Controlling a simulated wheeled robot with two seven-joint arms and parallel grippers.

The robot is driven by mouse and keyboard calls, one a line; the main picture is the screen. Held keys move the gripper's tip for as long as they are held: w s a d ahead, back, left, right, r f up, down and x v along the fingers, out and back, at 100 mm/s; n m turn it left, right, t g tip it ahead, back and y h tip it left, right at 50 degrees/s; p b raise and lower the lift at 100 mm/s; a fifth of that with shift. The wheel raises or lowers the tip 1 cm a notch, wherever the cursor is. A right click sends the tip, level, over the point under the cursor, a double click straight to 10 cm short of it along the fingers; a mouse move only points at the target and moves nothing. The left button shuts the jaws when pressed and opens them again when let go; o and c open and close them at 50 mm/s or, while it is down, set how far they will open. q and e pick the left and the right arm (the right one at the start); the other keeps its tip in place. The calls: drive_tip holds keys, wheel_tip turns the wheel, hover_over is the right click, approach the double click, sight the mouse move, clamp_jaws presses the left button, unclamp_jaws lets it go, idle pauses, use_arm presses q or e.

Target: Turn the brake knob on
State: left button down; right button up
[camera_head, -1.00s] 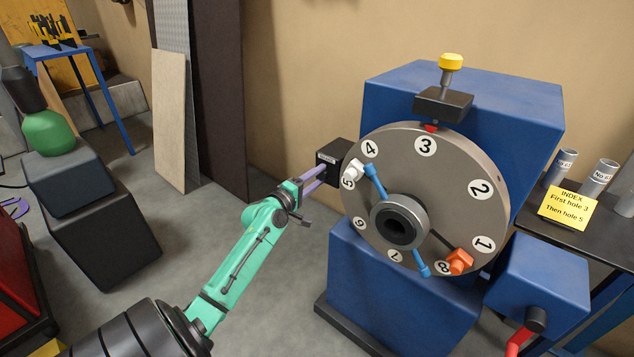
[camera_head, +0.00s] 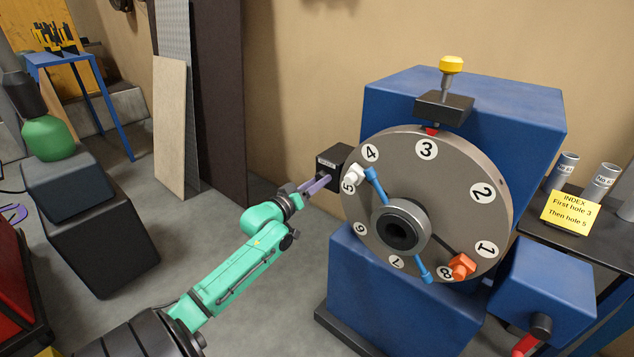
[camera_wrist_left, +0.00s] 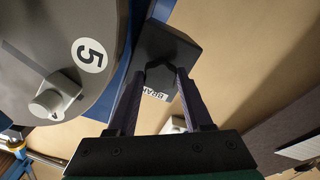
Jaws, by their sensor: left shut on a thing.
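The brake box (camera_head: 335,157) is a small black block with a white label, on the left side of the large grey disc. In the left wrist view the box (camera_wrist_left: 178,46) fills the space ahead, and its label (camera_wrist_left: 155,94), partly hidden, reads "BRA...". My left gripper (camera_head: 323,180), with purple fingers, reaches the box's front face. In the left wrist view its fingertips (camera_wrist_left: 162,72) are shut on a dark part at the box, which I take as the brake knob; its shape and angle are hard to make out. My right gripper is not in view.
The numbered disc (camera_head: 440,190) has a white peg (camera_head: 355,174) by 5, a blue bar (camera_head: 375,186) and an orange block (camera_head: 461,266) by 8. A yellow-topped plunger (camera_head: 451,65) stands above 3. A yellow note (camera_head: 569,211) sits at right.

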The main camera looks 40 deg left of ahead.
use_arm(q)
drive_tip(key=m+p, duration=0.2)
drive_tip(key=m, duration=0.6)
drive_tip(key=shift+f+m, duration=0.1)
drive_tip(key=shift+m, duration=0.3)
idle(0.3)
drive_tip(key=shift+c, duration=1.5)
unclamp_jaws()
drive_tip(key=shift+s, duration=0.1)
drive_tip(key=s+p, duration=0.1)
drive_tip(key=s, duration=1.3)
drive_tip(key=shift+s+d, duration=0.15)
drive_tip(key=shift+s, duration=0.05)
